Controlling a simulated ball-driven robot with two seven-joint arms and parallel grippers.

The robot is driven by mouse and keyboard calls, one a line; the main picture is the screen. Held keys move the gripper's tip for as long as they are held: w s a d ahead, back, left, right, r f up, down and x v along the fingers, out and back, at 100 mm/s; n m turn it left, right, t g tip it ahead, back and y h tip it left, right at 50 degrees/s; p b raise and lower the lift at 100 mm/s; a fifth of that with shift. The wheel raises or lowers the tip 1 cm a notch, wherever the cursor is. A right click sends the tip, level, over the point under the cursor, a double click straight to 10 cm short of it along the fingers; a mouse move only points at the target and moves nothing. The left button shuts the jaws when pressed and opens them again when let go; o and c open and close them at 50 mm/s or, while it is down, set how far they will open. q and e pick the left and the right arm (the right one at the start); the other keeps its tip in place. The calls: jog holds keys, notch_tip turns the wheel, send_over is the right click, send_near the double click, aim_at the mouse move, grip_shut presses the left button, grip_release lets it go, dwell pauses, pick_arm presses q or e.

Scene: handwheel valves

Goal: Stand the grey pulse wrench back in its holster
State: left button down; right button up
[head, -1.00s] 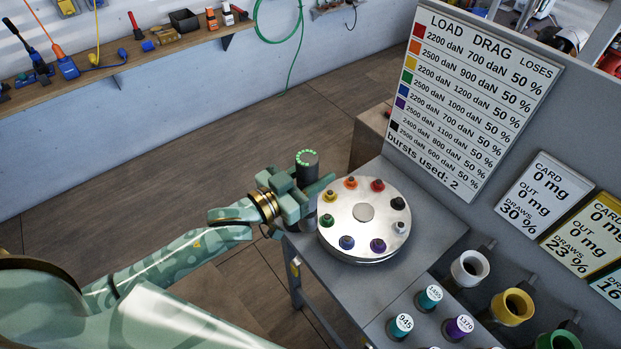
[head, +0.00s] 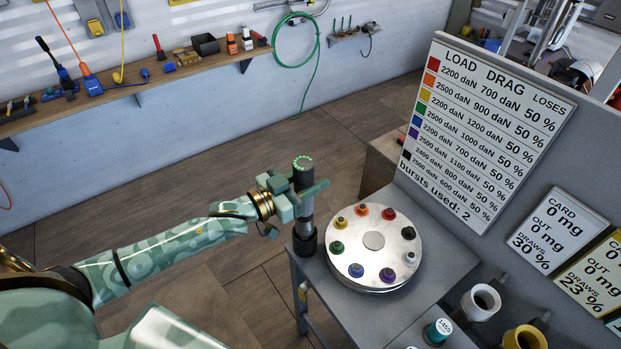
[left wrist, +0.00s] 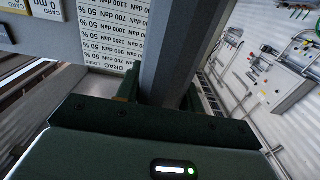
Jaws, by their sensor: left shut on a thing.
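The grey pulse wrench (head: 306,203) is upright, with a ring of green lights on its dark top. My left gripper (head: 304,188) is shut around its upper body. In the left wrist view the wrench (left wrist: 167,55) is a grey shaft between the green fingers. A dark round cup, which looks like the holster (head: 304,242), is at the bench's left corner, directly below the wrench in the head view. I cannot tell whether the wrench's lower end is inside the cup or just above or behind it. My right gripper is not in view.
A round silver plate (head: 373,240) with several coloured studs is on the bench, close right of the wrench. A sign board (head: 485,130) stands behind it. Numbered canisters (head: 438,331) and coloured cups (head: 480,302) are at front right. Open floor lies left of the bench.

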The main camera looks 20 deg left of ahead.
pick_arm(q)
jog(key=shift+r, duration=0.2)
jog(key=shift+r+p, duration=0.1)
jog(key=shift+p, duration=0.3)
jog(key=shift+f+b, duration=0.7)
jog(key=shift+f, duration=0.4)
jog(key=shift+f+b, duration=0.7)
jog(key=shift+f, duration=0.5)
